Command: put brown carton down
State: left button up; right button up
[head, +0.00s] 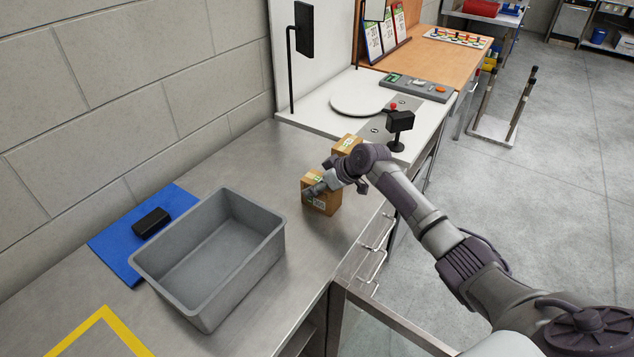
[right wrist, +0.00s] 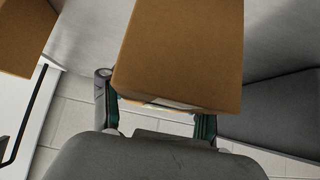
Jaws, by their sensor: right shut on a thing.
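A brown carton (head: 322,205) with a printed label is on or just above the steel counter, right of the grey bin. My right gripper (head: 316,188) is shut on it. In the right wrist view the carton (right wrist: 182,50) fills the upper middle, between the two fingers (right wrist: 158,122). I cannot tell whether its underside touches the counter. A second brown carton (head: 346,145) stands just behind, partly hidden by my right wrist; it also shows at the upper left of the wrist view (right wrist: 24,38). My left gripper is not in view.
An empty grey bin (head: 258,252) stands on the steel counter (head: 290,150). Left of it, a black object (head: 151,222) lies on a blue mat (head: 112,243). A yellow outline (head: 104,310) marks the near counter. A white round plate (head: 360,94) and a black device (head: 400,122) are farther back.

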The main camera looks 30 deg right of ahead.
jog(key=o, duration=1.5)
jog(key=shift+c, duration=0.2)
jog(key=b+v, duration=0.2)
jog(key=v, duration=1)
